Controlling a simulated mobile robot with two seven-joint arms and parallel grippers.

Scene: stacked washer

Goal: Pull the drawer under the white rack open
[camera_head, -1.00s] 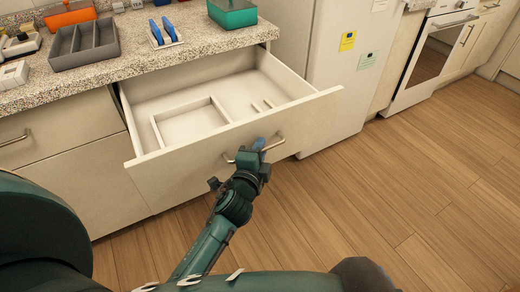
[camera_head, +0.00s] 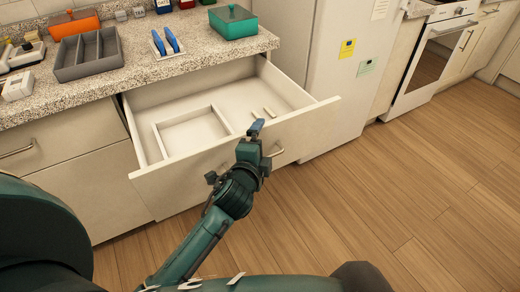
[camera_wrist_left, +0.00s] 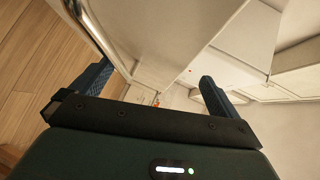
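The drawer (camera_head: 205,177) stands pulled well out from under the counter, its pale interior with a divider frame in plain view. Its metal bar handle (camera_head: 278,151) is on the front panel, partly hidden behind my gripper. A small white rack (camera_head: 167,51) with two blue items lies on the counter above the drawer. My left gripper (camera_head: 257,127) is at the drawer front, with its tip near the top edge. In the left wrist view my left gripper (camera_wrist_left: 154,86) has its two blue fingers wide apart, with nothing held. My right gripper is out of view.
The granite counter (camera_head: 200,62) carries a grey divided tray (camera_head: 90,72), a green box (camera_head: 233,31) and an orange box (camera_head: 73,24). A white fridge (camera_head: 338,100) stands right of the drawer. The wooden floor (camera_head: 400,190) to the right is clear.

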